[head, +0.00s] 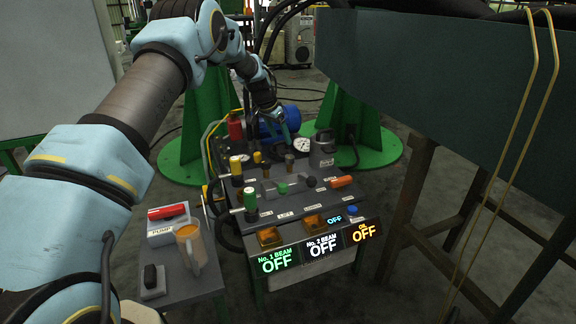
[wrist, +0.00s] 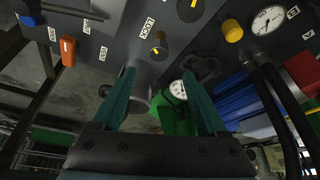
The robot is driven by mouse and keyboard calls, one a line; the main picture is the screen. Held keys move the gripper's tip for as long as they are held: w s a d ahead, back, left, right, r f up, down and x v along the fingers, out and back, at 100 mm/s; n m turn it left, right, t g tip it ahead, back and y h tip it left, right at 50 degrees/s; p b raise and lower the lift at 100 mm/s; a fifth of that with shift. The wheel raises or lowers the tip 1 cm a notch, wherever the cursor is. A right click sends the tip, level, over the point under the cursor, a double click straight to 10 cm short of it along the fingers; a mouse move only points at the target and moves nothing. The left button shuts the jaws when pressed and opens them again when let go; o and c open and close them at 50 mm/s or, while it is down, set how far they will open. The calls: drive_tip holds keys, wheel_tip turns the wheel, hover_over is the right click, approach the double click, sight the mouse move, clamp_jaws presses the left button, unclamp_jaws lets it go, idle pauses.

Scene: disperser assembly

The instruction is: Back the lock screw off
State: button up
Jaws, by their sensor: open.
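My gripper (wrist: 158,80) is open in the wrist view, its two teal fingers apart with nothing held between them. In the head view my gripper (head: 284,134) hangs over the back of the grey control panel (head: 315,205). A similar knob (wrist: 190,8) is farther up.
A gauge (wrist: 178,90) shows between the fingers, another gauge (wrist: 268,18) at upper right. A yellow knob (wrist: 232,28) and an orange handle (wrist: 68,52) stand nearby. In the head view, a mug (head: 188,247) sits at left and a large dark green beam (head: 430,75) hangs at right.

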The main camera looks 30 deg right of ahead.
sight(289, 157)
drive_tip(key=b+x, duration=0.2)
drive_tip(key=x, duration=0.8)
drive_tip(key=shift+s+d+f, duration=0.1)
drive_tip(key=shift+d+f, duration=0.05)
drive_tip(key=shift+f, duration=0.15)
drive_tip(key=shift+c, duration=0.2)
clamp_jaws()
